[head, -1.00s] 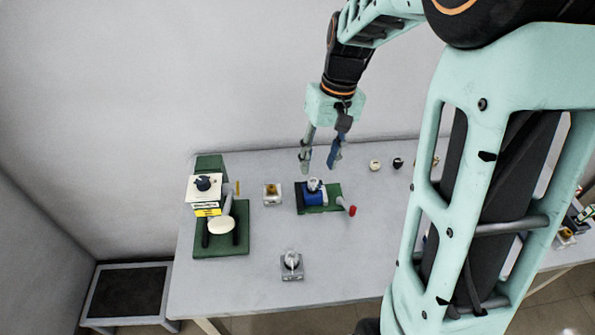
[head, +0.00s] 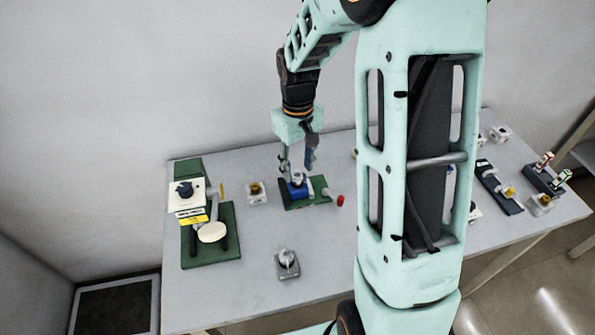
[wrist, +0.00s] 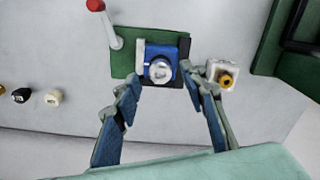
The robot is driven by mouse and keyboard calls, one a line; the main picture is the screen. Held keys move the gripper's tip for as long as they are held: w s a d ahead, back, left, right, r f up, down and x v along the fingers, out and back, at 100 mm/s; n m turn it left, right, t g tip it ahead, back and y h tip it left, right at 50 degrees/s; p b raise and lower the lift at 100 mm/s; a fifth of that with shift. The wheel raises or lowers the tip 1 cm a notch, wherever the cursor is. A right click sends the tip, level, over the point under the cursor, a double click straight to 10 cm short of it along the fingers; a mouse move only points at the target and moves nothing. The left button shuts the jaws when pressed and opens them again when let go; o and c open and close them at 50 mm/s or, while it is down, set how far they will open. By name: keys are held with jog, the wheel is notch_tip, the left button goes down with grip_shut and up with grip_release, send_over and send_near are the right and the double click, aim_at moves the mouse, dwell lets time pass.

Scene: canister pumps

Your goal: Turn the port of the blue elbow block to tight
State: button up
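The blue elbow block (head: 298,192) sits on a green plate (head: 318,184) on the table, with a round grey-white port on its top. In the wrist view the blue block (wrist: 150,72) shows the port (wrist: 160,71) facing the camera, between and just beyond my fingertips. My gripper (head: 298,165) is above the block, pointing down, its fingers spread. In the wrist view my gripper (wrist: 157,85) is open, one finger on each side of the block, with nothing held. I cannot tell the height gap between fingertips and port.
A lever with a red end (head: 340,200) stands at the plate's right. A white block with a yellow fitting (head: 257,192) is close by on the left. A green pump stand (head: 226,240) is further left. A grey block (head: 287,264) sits in front. Bare table lies between them.

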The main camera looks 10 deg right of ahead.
jog(key=shift+f, duration=1.15)
grip_shut()
